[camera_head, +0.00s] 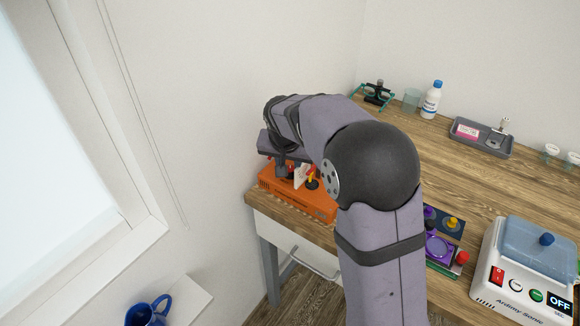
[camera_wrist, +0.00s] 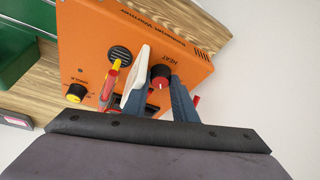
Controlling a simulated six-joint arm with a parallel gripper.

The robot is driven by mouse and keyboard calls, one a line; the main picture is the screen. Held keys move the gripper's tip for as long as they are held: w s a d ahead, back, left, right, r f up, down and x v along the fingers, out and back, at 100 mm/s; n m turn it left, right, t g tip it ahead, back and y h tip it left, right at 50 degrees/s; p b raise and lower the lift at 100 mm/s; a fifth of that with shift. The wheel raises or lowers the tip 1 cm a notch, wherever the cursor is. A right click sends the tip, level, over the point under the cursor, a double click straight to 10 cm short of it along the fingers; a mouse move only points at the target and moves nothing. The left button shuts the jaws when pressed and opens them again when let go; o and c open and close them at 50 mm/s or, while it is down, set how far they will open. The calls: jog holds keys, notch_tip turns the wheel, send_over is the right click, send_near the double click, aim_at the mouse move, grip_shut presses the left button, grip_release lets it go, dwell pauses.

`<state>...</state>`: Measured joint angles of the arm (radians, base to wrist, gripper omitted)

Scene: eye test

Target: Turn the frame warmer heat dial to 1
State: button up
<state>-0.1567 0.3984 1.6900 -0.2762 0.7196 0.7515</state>
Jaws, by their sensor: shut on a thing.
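The frame warmer is an orange box (camera_head: 300,200) at the left end of the wooden bench in the head view. It fills the upper middle of the wrist view (camera_wrist: 185,55). The dial's scale and setting cannot be read. In the head view, my gripper (camera_head: 285,171) is over the warmer, and my arm hides the heat dial.
The wall is close behind the warmer. An ultrasonic cleaner (camera_head: 520,270) and a grey tray (camera_head: 482,140) stand further right.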

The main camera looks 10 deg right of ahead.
aim_at(288, 185)
jog(key=o, duration=1)
jog(key=b+v, duration=0.1)
jog(key=v, duration=0.6)
jog(key=shift+a+r, duration=0.1)
jog(key=shift+r, duration=0.1)
